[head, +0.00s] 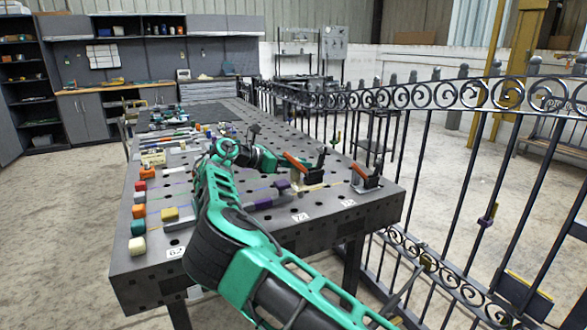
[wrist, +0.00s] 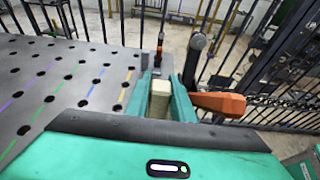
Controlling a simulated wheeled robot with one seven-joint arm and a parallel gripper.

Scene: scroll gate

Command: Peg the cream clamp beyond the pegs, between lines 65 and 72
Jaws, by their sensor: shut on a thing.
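My gripper (wrist: 160,98) is shut on a cream block-like piece (wrist: 161,88), which looks like the cream clamp, in the wrist view. The piece sits between the two green fingers, above the table's edge. Thin coloured lines (wrist: 85,90) cross the table top (wrist: 60,70). I cannot pick out the pegs surely.
Orange-handled toggle clamps (head: 299,162) (head: 364,172) stand on the right of the table; an orange handle (wrist: 218,102) is close to my right finger in the wrist view. A purple-grey clamp (head: 272,200) lies nearby. Coloured blocks (head: 139,211) line the left edge. An iron scroll gate (head: 470,97) runs along the right.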

